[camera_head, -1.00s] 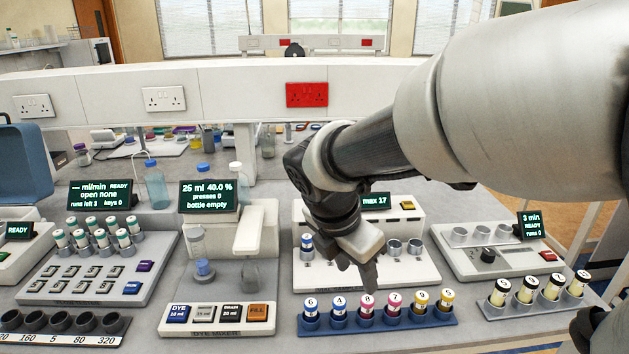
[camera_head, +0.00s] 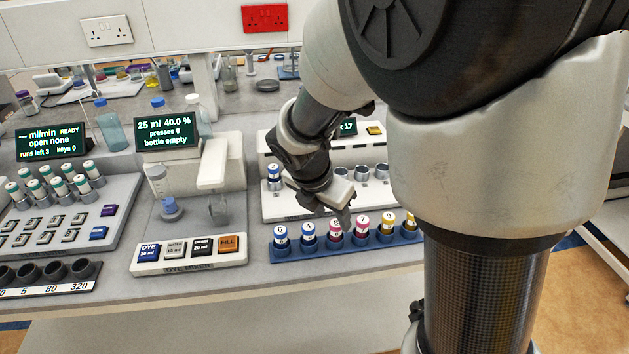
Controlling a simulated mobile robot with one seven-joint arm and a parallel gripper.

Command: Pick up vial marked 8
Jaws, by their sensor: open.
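The vial marked 8 (camera_head: 335,232) has a pink band and stands upright in the blue rack (camera_head: 347,249). It is third from the left, between a blue-banded vial marked 4 (camera_head: 308,235) and a pink one marked 7 (camera_head: 361,226). My gripper (camera_head: 342,215) is open and points down just above and behind the vial marked 8. Its fingertips overlap the top of that vial in the picture. I cannot tell whether they touch it. The gap between the fingers is hard to make out.
A blue-banded vial marked 6 (camera_head: 281,239) and a yellow-banded vial marked 9 (camera_head: 387,223) share the rack. My arm hides the rack's right end. The dye mixer (camera_head: 190,255) is left of the rack.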

